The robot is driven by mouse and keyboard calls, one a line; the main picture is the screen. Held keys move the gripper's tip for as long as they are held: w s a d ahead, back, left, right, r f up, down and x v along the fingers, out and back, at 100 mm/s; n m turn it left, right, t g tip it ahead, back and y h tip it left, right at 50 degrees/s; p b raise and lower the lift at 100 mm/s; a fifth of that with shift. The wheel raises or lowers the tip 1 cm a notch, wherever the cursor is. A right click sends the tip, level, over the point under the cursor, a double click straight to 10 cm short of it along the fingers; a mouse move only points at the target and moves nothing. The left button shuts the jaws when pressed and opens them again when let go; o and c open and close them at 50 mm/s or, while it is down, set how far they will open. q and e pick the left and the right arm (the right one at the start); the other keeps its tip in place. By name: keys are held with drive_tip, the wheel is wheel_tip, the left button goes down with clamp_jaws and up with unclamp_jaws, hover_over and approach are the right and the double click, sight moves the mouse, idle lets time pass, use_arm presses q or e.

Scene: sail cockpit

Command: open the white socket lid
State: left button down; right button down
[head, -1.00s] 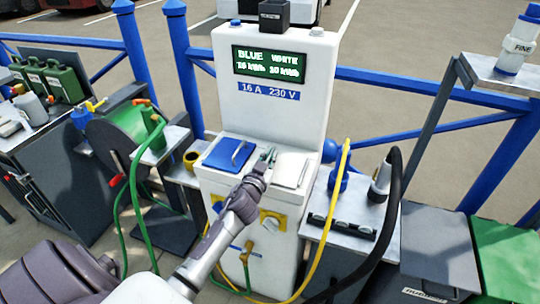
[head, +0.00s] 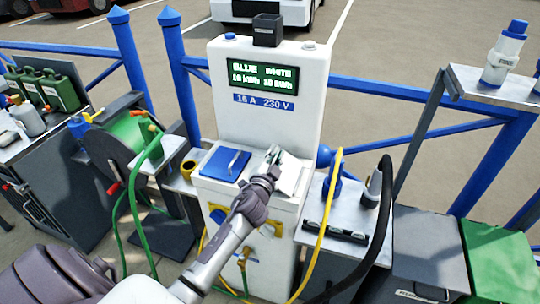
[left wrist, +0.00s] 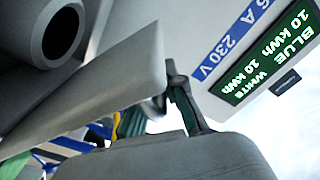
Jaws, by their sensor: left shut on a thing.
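The white socket lid (head: 291,178) is on the sloped top of the white power pedestal (head: 269,82), right of the blue lid (head: 224,163). My left gripper (head: 274,154) is at the lid's left side and partly covers it in the head view. The gripper is shut on the white lid. In the left wrist view its fingers (left wrist: 181,97) show close up, beside a pale slab, and the contact is partly hidden. How far the lid is tilted is hard to tell. My right gripper is not in view.
The pedestal's display (head: 263,76) stands behind the lids. A yellow hose (head: 325,215) and a black hose (head: 384,215) hang at the right, by a small metal table (head: 349,215). A green hose reel (head: 128,135) stands at the left. Blue railings run behind.

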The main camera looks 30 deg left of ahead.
use_arm(q)
drive_tip(key=d+m, duration=0.1)
drive_tip(key=d+r+m, duration=0.1)
drive_tip(key=shift+w+d+r+m+p, duration=0.1)
drive_tip(key=shift+w+r+m+p, duration=0.2)
drive_tip(key=shift+m+p, duration=0.1)
drive_tip(key=shift+w+d+r+m, duration=0.15)
drive_tip(key=shift+d+r+m, duration=0.05)
drive_tip(key=shift+d+m, duration=0.55)
drive_tip(key=shift+w+d+r+m, duration=0.15)
drive_tip(key=shift+d+m, duration=0.45)
drive_tip(key=shift+m, duration=0.15)
drive_tip(key=c, duration=1.2)
unclamp_jaws()
drive_tip(key=shift+c, duration=0.2)
drive_tip(key=v, duration=1.2)
